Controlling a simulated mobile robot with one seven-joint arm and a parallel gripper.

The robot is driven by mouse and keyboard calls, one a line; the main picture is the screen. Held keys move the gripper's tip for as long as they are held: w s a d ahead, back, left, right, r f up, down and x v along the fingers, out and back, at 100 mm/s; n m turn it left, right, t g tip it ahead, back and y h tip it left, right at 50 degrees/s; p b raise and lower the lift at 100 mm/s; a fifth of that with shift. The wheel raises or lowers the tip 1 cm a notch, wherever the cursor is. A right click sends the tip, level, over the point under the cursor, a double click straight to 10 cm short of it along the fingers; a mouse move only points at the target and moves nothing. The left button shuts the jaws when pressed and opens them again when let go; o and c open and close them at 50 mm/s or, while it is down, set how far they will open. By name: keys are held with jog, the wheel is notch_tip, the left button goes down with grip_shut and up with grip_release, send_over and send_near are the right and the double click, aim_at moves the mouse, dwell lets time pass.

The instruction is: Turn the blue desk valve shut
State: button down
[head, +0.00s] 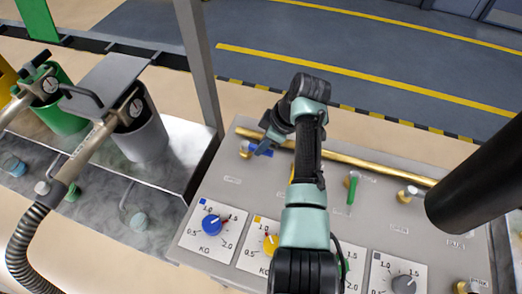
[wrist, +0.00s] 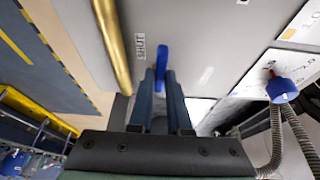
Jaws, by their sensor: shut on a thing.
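The blue desk valve has a blue lever (head: 263,153) and a brass body (head: 245,150) at the back left of the grey desk. My gripper (head: 268,143) reaches down to it from the right and is shut on the lever. In the wrist view, the blue lever (wrist: 161,62) stands up from between the two fingertips (wrist: 161,78). A "SHUT" label (wrist: 139,46) is beside the lever there. In the head view the lever points right from its body, roughly along the brass pipe. My gripper partly covers it.
A brass pipe (head: 350,164) runs along the desk's back. A green-lever valve (head: 352,188) and another brass valve (head: 408,193) are to the right. A blue dial (head: 211,224), a yellow dial (head: 270,243) and a grey dial (head: 403,284) are in front. Nozzles and buckets stand left.

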jog(key=shift+w+r+n, duration=0.1)
jog(key=shift+w+n, duration=0.05)
jog(key=shift+n, duration=0.15)
jog(key=c, duration=0.9)
grip_release()
jog(key=shift+o, duration=0.2)
jog(key=b+v, duration=0.1)
jog(key=v, duration=1.2)
jog(key=shift+w, duration=0.15)
